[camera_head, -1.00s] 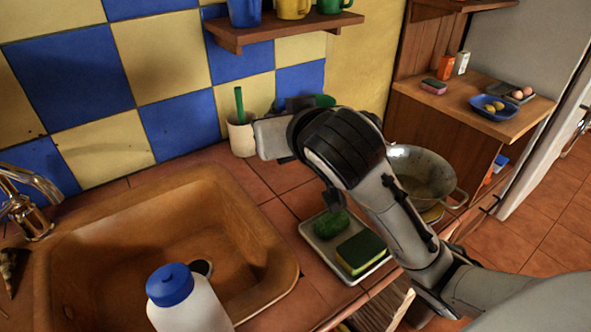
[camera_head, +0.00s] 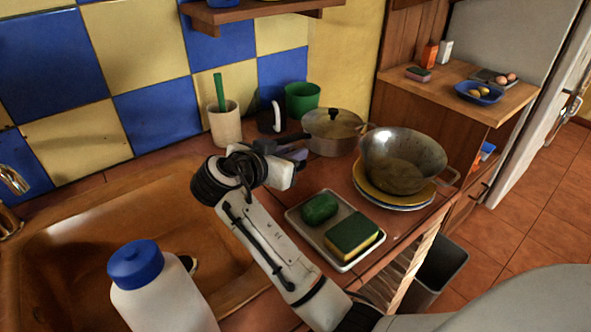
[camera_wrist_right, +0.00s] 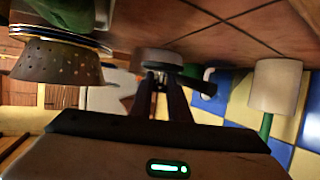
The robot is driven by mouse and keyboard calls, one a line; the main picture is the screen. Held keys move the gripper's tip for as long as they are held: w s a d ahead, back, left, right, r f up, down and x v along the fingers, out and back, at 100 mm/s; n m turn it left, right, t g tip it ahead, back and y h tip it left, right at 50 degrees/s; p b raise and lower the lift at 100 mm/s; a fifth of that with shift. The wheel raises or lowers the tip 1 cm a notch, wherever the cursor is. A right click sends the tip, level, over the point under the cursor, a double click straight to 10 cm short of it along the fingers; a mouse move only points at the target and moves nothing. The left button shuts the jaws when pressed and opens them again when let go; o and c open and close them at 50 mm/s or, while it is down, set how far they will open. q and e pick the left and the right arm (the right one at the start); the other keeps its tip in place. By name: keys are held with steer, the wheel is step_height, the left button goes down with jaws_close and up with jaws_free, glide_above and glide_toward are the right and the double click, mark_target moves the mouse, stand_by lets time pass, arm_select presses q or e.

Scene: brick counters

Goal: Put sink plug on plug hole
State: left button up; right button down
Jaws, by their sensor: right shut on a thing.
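My right gripper (camera_head: 287,158) is over the counter between the sink and the saucepan, left of and above the tray. It also shows in the right wrist view (camera_wrist_right: 160,80). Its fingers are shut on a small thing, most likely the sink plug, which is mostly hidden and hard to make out. The brown sink (camera_head: 75,235) is at the lower left. The plug hole (camera_head: 190,264) shows as a dark spot in its floor, partly hidden by the white bottle. The gripper is up and to the right of the hole. My left gripper is not in view.
A white bottle with a blue cap (camera_head: 135,264) stands in front of the hole. A tray (camera_head: 293,216) holds a green scrubber and a sponge (camera_head: 352,236). A saucepan (camera_head: 335,146), colander (camera_head: 400,152), cup (camera_head: 225,127) and green mug (camera_head: 302,98) stand behind and right.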

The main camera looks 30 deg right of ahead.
step_height(320, 180, down, 5)
stand_by(0.4)
steer(key=c, duration=2.1)
jaws_free()
steer(key=shift+f, duration=0.2)
steer(key=o, duration=0.4)
steer(key=shift+o, duration=0.2)
steer(key=shift+r, duration=0.15)
